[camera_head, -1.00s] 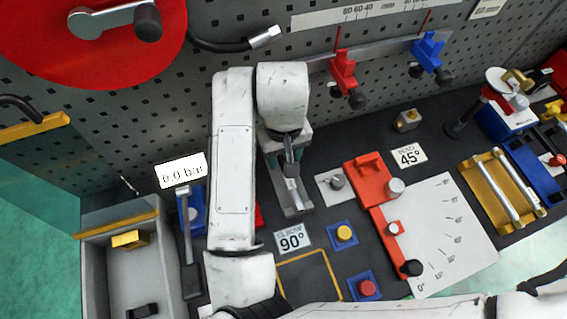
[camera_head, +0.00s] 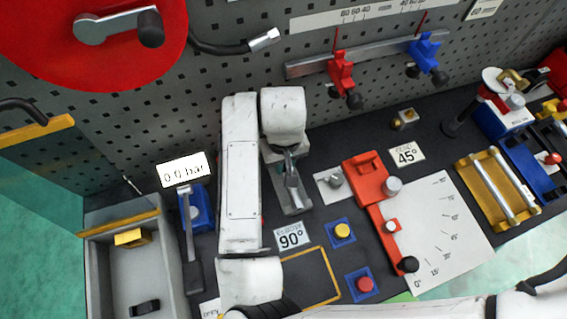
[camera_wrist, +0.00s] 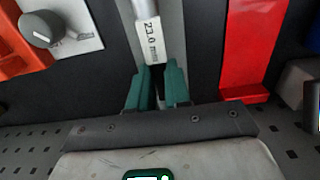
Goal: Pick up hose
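A black hose (camera_head: 217,47) with a silver hexagonal end (camera_head: 264,39) comes out beside the red reel at the upper left, against the pegboard wall. My gripper (camera_head: 291,172) hangs over the bench, below and slightly right of the hose end and well apart from it. In the head view my arm hides most of the gripper. In the wrist view its two teal fingers (camera_wrist: 157,88) stand apart with a narrow gap and nothing visible held. A silver piece with a "23.0 mm" label (camera_wrist: 152,40) lies just beyond the fingertips. The hose does not show in the wrist view.
The red reel (camera_head: 85,40) has a crank with a black knob (camera_head: 150,28). A rail with red (camera_head: 341,70) and blue (camera_head: 424,55) sliders crosses the wall. An orange bending fixture (camera_head: 372,185) and a grey bin (camera_head: 97,270) stand on the bench.

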